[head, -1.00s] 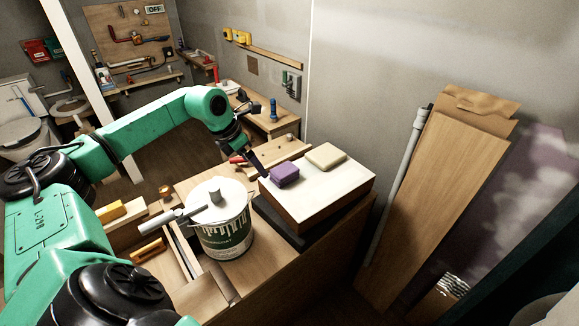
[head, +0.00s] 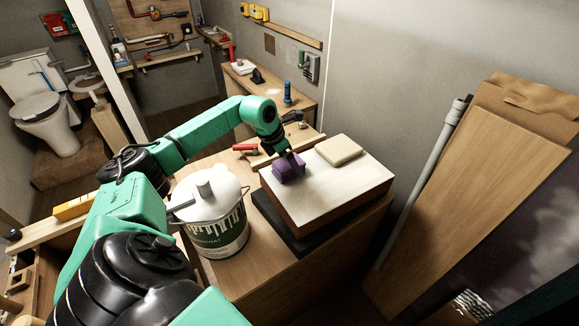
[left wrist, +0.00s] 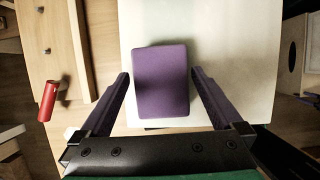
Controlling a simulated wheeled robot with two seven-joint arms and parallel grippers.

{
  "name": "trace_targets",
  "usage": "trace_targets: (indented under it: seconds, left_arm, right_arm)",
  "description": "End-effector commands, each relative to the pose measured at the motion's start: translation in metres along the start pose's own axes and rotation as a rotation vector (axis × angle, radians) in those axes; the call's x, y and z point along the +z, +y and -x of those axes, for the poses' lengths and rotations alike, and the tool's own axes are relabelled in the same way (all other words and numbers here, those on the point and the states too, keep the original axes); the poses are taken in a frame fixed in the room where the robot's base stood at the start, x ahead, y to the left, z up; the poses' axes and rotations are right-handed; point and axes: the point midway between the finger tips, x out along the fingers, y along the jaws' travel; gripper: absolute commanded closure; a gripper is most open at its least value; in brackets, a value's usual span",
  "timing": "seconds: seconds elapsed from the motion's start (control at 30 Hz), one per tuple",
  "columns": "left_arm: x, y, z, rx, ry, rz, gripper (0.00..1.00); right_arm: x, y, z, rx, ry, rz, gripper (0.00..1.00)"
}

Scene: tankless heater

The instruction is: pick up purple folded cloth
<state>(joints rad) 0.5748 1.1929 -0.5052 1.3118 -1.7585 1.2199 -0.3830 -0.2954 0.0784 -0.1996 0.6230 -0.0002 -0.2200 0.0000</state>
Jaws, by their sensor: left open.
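The purple folded cloth (head: 287,170) lies on the white top of a box (head: 337,185), near its left edge. In the left wrist view the cloth (left wrist: 162,80) is a rounded purple block between the two fingers. My left gripper (head: 285,158) is right over the cloth in the head view, covering part of it. In the left wrist view my left gripper (left wrist: 160,82) is open, with a gap on each side of the cloth. My right gripper is in neither view.
A beige folded cloth (head: 339,150) lies beside the purple one on the box. A paint can (head: 212,225) with a white lid stands on the workbench left of the box. A red-handled tool (head: 245,147) lies behind. Wooden boards (head: 470,190) lean at the right.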

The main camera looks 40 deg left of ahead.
Motion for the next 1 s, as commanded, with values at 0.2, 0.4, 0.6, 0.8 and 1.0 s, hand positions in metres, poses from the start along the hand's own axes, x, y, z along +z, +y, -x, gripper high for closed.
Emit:
trace_targets:
  seconds: [0.2,0.4,0.6,0.8,1.0]
  left_arm:
    - [0.000,0.000,-0.019,0.000,-0.001,0.001,0.00]
    - [0.000,0.000,-0.018,0.000,0.000,0.001,0.00]
    - [-0.001,0.000,-0.021,0.000,0.000,0.001,0.00]
    - [-0.001,0.000,-0.021,0.000,0.000,0.001,0.50]
    - [-0.001,0.000,-0.021,0.000,0.000,0.001,0.75]
  right_arm:
    - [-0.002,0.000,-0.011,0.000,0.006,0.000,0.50]
    - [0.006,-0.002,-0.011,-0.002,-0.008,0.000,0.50]
    - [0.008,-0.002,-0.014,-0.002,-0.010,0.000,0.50]
    - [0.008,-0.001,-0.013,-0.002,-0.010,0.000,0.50]
    - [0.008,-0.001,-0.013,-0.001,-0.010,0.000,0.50]
